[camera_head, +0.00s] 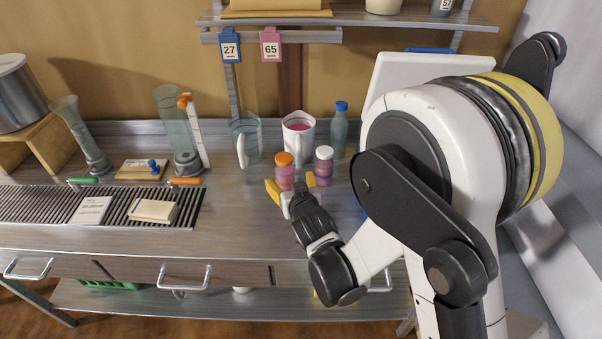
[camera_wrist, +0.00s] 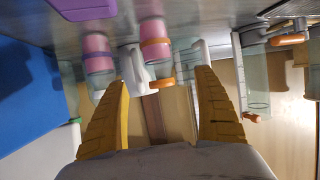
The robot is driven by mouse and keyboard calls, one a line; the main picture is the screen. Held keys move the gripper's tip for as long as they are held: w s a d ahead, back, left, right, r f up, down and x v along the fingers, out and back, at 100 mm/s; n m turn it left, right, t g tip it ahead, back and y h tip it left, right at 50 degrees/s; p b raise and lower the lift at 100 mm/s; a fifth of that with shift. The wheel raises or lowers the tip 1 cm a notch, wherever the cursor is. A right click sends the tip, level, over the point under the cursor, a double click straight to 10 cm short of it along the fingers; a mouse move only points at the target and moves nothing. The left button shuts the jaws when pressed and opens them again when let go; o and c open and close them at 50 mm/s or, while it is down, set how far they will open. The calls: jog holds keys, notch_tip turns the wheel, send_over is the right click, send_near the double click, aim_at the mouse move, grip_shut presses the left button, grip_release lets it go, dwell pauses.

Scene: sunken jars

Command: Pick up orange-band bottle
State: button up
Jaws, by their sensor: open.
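In the head view, a small pink bottle with an orange lid (camera_head: 285,172) stands on the bench, just beyond my gripper (camera_head: 292,186). Its band cannot be made out there. A white-lidded bottle (camera_head: 324,167) with pink and purple colouring stands close to the right of the orange-lidded one. A pink bottle with a purple band (camera_wrist: 98,63) shows in the wrist view.
Close behind stand a jug with pink contents (camera_head: 299,132), a glass beaker (camera_head: 245,140) and a blue-capped bottle (camera_head: 340,130). A white board (camera_head: 405,72) is at right. Glass cylinders and a slatted drain (camera_head: 50,203) are at left. Bare bench lies front left of the gripper.

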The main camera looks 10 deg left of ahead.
aim_at(285, 169)
jog(key=b+x, duration=0.1)
jog(key=x, duration=0.2)
jog(key=b+x, duration=0.1)
jog(key=x, duration=0.3)
jog(key=b+x, duration=0.1)
jog(key=x, duration=0.2)
jog(key=shift+w+d+f+b, duration=0.1)
jog(key=shift+d+f+b, duration=0.05)
jog(key=shift+f+b, duration=0.2)
jog(key=shift+r, duration=0.1)
jog(key=c, duration=1.5)
jog(key=shift+r, duration=0.1)
jog(key=shift+r+p, duration=2.2)
jog(key=shift+r, duration=2.55)
